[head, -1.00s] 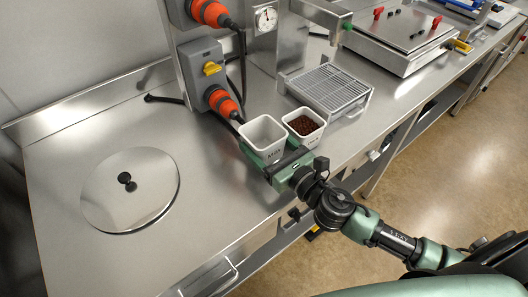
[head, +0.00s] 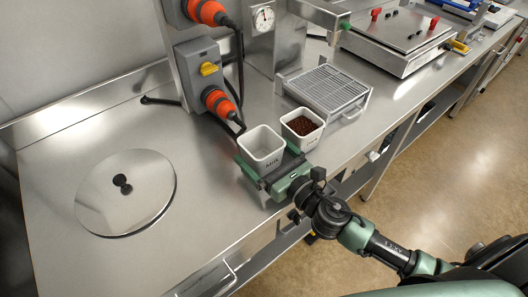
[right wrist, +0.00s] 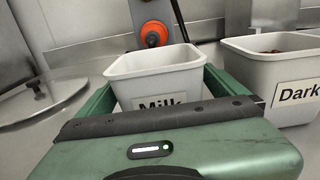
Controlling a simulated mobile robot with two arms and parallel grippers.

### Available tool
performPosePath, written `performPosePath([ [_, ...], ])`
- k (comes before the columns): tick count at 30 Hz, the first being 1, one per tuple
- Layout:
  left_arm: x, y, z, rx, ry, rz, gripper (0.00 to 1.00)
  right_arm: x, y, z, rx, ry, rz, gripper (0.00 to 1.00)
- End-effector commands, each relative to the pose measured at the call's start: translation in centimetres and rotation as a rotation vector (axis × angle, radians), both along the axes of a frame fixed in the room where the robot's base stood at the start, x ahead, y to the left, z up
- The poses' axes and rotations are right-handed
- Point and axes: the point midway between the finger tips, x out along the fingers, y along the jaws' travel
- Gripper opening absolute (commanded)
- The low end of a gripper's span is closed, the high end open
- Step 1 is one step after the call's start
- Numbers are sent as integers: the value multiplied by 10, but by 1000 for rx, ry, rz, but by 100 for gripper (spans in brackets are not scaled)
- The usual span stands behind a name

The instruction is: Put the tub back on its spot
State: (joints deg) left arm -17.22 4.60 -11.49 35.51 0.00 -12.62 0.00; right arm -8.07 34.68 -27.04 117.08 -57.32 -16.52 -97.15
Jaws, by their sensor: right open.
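The white tub labelled "Milk" (head: 263,158) stands upright on the steel counter and looks empty. It also shows in the right wrist view (right wrist: 155,80). My right gripper (head: 265,163) is open, with one green finger on each side of the tub, low down. In the right wrist view, my gripper's body hides the lower part of the tub and its label. Whether the fingers touch the tub cannot be told. My left gripper is not in view.
A white tub labelled "Dark" (right wrist: 285,75) with brown pieces (head: 302,124) stands close on the right. A wire-rack tray (head: 328,90) is behind it. A round steel lid (head: 150,190) lies on the left. Orange plugs and cables (head: 218,103) hang behind. The counter's front left is clear.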

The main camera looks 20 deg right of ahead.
Motion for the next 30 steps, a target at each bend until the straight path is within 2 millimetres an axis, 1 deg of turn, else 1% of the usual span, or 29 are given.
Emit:
performPosePath([
  [3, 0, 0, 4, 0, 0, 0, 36, -1, 0, 4, 0, 1, 0, 99],
  [5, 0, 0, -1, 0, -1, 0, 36, -8, -3, 1, 0, 1, 1, 99],
  [8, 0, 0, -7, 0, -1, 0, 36, -24, -8, -1, -1, 4, 1, 99],
  [15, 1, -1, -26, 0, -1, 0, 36, -69, -24, -3, 1, 4, 1, 99],
  [21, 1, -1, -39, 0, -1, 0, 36, -96, -34, -1, 2, 3, 0, 99],
  [25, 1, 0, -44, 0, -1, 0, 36, -107, -38, 1, 1, 0, 0, 99],
  [30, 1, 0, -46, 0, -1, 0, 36, -112, -40, 3, 0, -1, 1, 99],
])
